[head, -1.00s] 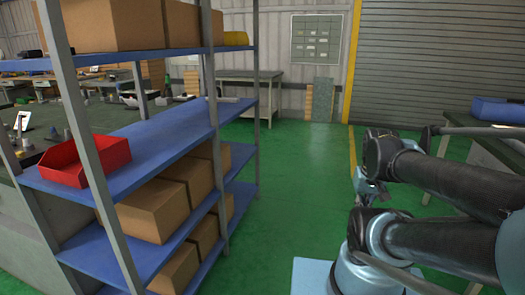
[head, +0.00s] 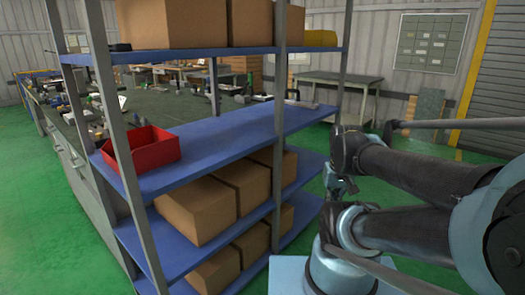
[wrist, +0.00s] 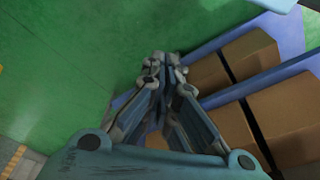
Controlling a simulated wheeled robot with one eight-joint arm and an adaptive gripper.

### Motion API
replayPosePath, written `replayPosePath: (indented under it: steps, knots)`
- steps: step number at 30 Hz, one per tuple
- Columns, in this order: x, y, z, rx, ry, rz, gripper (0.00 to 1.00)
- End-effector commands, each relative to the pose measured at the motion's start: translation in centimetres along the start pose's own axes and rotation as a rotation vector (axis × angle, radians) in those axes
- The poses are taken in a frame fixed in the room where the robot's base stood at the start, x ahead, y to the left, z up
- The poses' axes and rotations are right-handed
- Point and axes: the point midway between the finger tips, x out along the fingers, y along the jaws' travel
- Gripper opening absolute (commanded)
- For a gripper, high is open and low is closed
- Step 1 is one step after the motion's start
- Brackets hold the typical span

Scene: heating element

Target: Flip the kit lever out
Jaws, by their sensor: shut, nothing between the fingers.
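No kit lever can be made out in either view. A long workbench (head: 170,102) behind the shelf rack holds many small items, too small and far to identify. My gripper (wrist: 155,68) is shut and empty in the wrist view, its fingertips together above the green floor beside the rack's lower shelves. In the head view my arm is folded at the right, with the gripper low and partly hidden near the rack's right end.
A blue-shelved rack (head: 225,137) with grey posts stands close in front. It carries a red bin (head: 152,150) and cardboard boxes (head: 197,209). A table (head: 335,80) stands at the back. Green floor (head: 40,220) is clear at the left.

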Motion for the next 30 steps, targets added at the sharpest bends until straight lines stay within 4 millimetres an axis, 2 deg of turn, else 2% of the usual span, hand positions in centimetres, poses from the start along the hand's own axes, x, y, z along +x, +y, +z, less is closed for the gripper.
replayPosePath:
  steps: [13,15,17,20,23,30]
  knots:
    - [0.0,0.0,0.0,0.0,0.0,0.0,0.0]
    - [-0.8,-0.1,0.5,0.006,0.012,-0.004,0.0]
    - [-1.2,-0.3,0.1,0.019,0.016,-0.013,0.0]
    - [-2.3,-1.1,-1.9,0.061,0.022,-0.043,0.0]
    - [-4.1,-2.4,-4.7,0.128,0.031,-0.091,0.0]
    - [-8.3,-5.4,-12.9,0.327,0.042,-0.227,0.0]
